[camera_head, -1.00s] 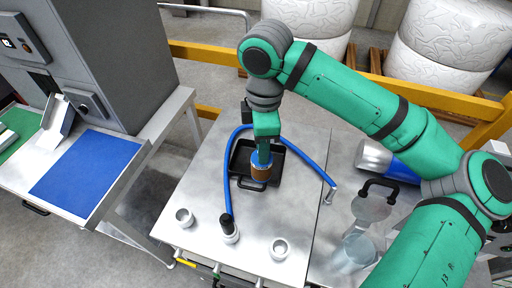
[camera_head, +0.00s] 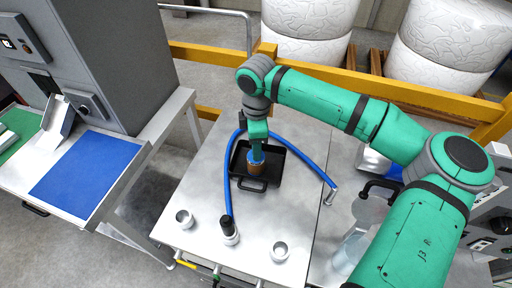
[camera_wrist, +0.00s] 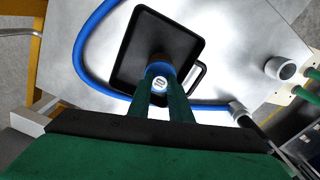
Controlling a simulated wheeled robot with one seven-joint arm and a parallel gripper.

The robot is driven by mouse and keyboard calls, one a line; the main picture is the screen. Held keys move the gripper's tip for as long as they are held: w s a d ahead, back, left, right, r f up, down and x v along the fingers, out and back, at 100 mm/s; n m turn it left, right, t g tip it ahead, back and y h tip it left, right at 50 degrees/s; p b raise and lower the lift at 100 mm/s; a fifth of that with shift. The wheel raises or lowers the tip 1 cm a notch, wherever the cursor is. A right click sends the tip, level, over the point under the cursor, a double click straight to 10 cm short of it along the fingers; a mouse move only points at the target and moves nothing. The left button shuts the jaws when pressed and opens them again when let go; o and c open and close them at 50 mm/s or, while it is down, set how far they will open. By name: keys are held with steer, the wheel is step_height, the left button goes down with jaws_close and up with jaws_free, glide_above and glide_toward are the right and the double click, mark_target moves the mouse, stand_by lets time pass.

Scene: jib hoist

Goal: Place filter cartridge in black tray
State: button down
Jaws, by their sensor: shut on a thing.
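The filter cartridge (camera_head: 256,168), brown-orange with a blue top end, is held upright between the fingers of my gripper (camera_head: 257,156). In the wrist view the blue end with a white disc of the cartridge (camera_wrist: 159,78) shows between the fingertips of my gripper (camera_wrist: 160,88). The black tray (camera_head: 274,178) lies on the metal table, and the cartridge is over its inside. It cannot be told whether the cartridge's lower end touches the tray floor. The tray (camera_wrist: 136,38) also shows in the wrist view, with its handle at one side.
A blue hose (camera_head: 312,168) curves around the tray on the metal table (camera_head: 200,190). Metal cups (camera_head: 184,218) (camera_head: 280,250) and a black-topped fitting (camera_head: 229,229) stand near the front edge. A blue mat (camera_head: 86,172) lies on the bench at left.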

steer(key=shift+s+d, duration=0.1)
steer(key=shift+d, duration=0.05)
steer(key=shift+f, duration=0.1)
steer(key=c, duration=1.6)
jaws_free()
steer(key=shift+a, duration=0.2)
steer(key=shift+d, duration=0.1)
step_height(320, 180, up, 12)
steer(key=shift+r, duration=0.1)
